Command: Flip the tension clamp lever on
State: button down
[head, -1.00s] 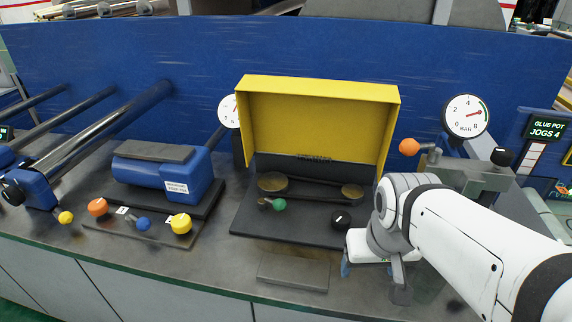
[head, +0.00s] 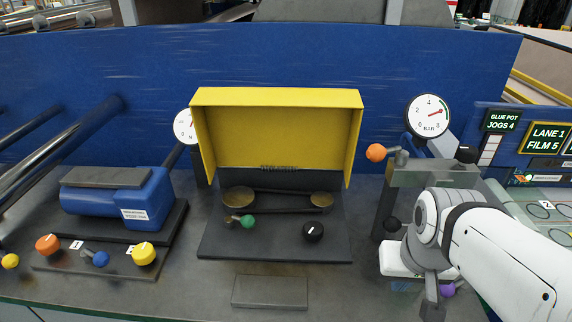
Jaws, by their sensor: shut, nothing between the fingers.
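Several ball-ended levers are in view, and I cannot tell by a readable label which is the tension clamp lever. A green-knobbed lever (head: 247,221) sits under the raised yellow guard, beside a black knob (head: 313,232). An orange-knobbed lever (head: 376,152) sticks out left from the grey stand at right. A blue-knobbed lever (head: 100,259) lies on the left plate. A purple knob (head: 447,290) shows partly behind my gripper. My gripper (head: 432,308) is shut and empty, low in front of the grey stand; its tips are partly unclear.
The yellow guard (head: 277,98) stands open over two brass discs. A pressure gauge (head: 428,115) is above the stand. Orange (head: 47,245) and yellow (head: 144,254) knobs flank the blue lever. A dark flat block (head: 270,292) lies at front centre. Signs (head: 502,120) stand at right.

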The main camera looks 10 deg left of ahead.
aim_at(248, 220)
jog(key=z, duration=0.15)
jog(key=k, duration=1.65)
jog(key=u, duration=0.65)
jog(key=i, duration=1.7)
jog(key=u, duration=0.05)
